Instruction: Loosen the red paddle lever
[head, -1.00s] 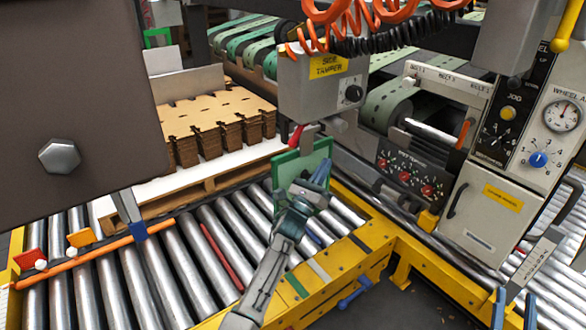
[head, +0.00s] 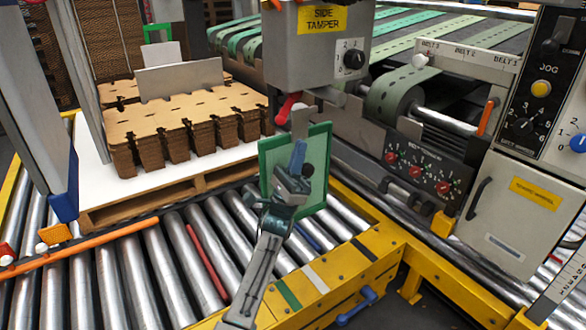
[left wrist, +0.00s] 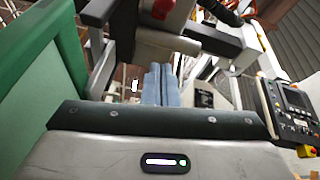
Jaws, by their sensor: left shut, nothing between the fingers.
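The red paddle lever (head: 288,106) sticks out below the grey side tamper box (head: 315,50), on its lower left side. A red part, likely the same lever, shows at the top of the left wrist view (left wrist: 168,14). My left gripper (head: 298,153) is shut and empty. Its blue fingers point up in front of the green-framed plate (head: 321,160), below the lever and apart from it. In the left wrist view the closed fingers (left wrist: 160,85) point toward the underside of the grey box. My right gripper is out of view.
Stacked cardboard blanks (head: 180,120) lie on a pallet at left. Roller conveyors (head: 150,265) with a yellow frame run below. A control panel with red knobs (head: 417,172) and a grey cabinet (head: 515,210) stand at right. The green plate is close to my left gripper.

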